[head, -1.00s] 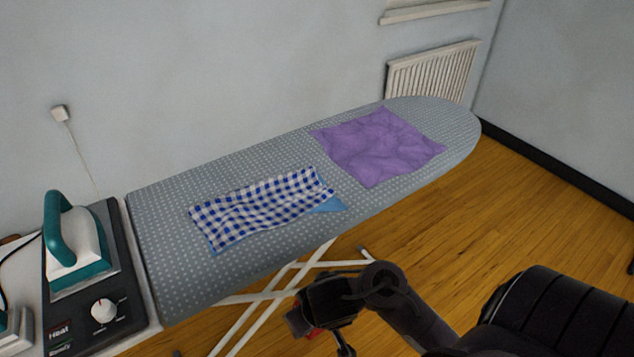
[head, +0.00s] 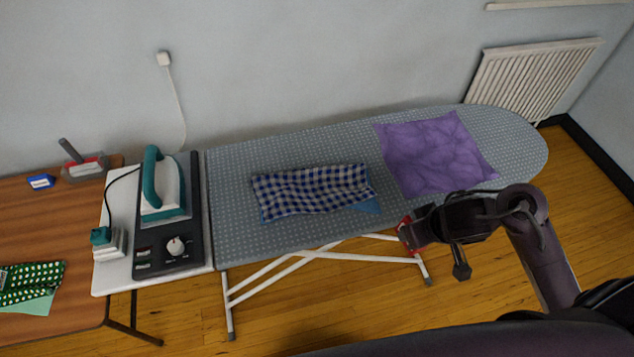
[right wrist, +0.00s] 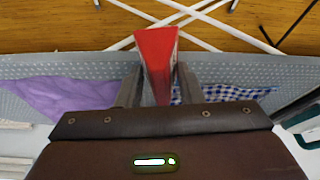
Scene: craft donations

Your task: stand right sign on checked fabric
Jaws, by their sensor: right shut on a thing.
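The blue and white checked fabric (head: 312,190) lies on the ironing board, over a light blue piece that shows at its right corner. It also shows in the right wrist view (right wrist: 224,93), partly hidden behind my gripper. My right gripper (right wrist: 158,85) is shut on a red sign (right wrist: 156,52), which stands out from between the fingers. In the head view my right gripper (head: 408,228) is at the front edge of the board, right of the checked fabric, with a bit of red showing at its tip. My left gripper is out of view.
The grey dotted ironing board (head: 232,170) also bears a purple cloth (head: 435,152) at right. An iron (head: 165,185) stands on its base at left. A brown table (head: 50,215) holds a green dotted fabric (head: 35,283) and a small blue box (head: 41,182).

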